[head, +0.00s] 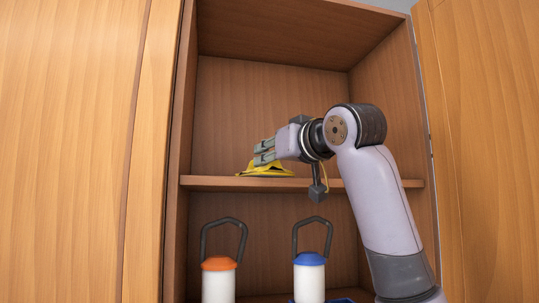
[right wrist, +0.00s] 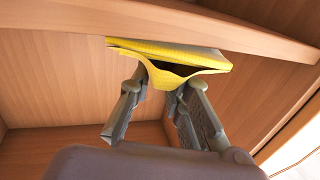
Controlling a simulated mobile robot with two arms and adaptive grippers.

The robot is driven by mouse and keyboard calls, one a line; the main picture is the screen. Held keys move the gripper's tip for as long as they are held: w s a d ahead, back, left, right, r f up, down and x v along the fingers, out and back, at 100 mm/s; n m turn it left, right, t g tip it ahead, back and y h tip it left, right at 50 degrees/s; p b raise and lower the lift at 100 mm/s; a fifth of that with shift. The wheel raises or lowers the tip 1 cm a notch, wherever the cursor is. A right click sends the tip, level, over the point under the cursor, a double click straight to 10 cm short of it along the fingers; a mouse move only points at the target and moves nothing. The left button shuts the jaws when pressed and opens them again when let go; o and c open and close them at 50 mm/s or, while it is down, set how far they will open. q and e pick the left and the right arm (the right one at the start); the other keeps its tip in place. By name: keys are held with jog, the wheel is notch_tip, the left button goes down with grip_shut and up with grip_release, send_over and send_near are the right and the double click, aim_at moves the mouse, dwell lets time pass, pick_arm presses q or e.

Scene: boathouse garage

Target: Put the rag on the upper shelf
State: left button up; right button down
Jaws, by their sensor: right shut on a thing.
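The yellow rag (head: 265,169) is at the upper shelf (head: 215,183) of the open wooden cabinet, left of the shelf's middle. It looks to be touching the shelf board or just above it. My right gripper (head: 262,157) reaches in from the right and is shut on the rag. In the right wrist view the rag (right wrist: 170,57) is folded and pinched between the fingertips (right wrist: 163,80), close beside the shelf board (right wrist: 225,32). My left gripper is out of view.
Below the shelf stand a lantern with an orange cap (head: 218,278) and one with a blue cap (head: 309,278), both with dark handles. A blue item (head: 345,299) shows at the bottom edge. The right cabinet door (head: 480,130) stands open. The shelf's left end is bare.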

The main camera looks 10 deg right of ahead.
jog(key=shift+s, duration=0.1)
jog(key=shift+f, duration=0.2)
jog(key=c, duration=1.4)
grip_release()
jog(key=c, duration=0.4)
jog(key=b+v, duration=0.2)
jog(key=v, duration=0.2)
jog(key=shift+s+d+b, duration=0.1)
jog(key=shift+s+b, duration=0.1)
jog(key=shift+b, duration=0.15)
